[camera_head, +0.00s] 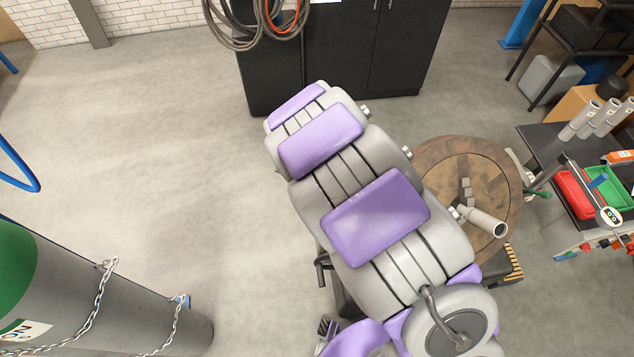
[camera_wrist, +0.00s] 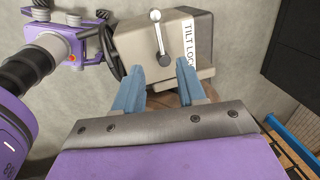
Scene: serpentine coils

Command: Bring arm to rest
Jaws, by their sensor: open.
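My gripper (camera_wrist: 158,76) shows in the wrist view as two blue fingers on a metal plate. The fingers are apart, with nothing held between them. A beige-grey box (camera_wrist: 155,40) with a lever and a partly covered "TILT LOCK" label lies beyond the fingertips. Whether the fingers touch it, I cannot tell. In the head view, a large grey and purple jointed body (camera_head: 375,215) runs diagonally across the middle. I cannot clearly pick out the gripper there.
A round wooden-topped table (camera_head: 440,165) stands right of the jointed body. A black cabinet (camera_head: 340,50) with hanging cables (camera_head: 232,42) is behind. A dark bench (camera_head: 545,140) with red (camera_head: 574,195) and green trays is at right. A chained gas cylinder (camera_head: 90,295) is at lower left. The left floor is open.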

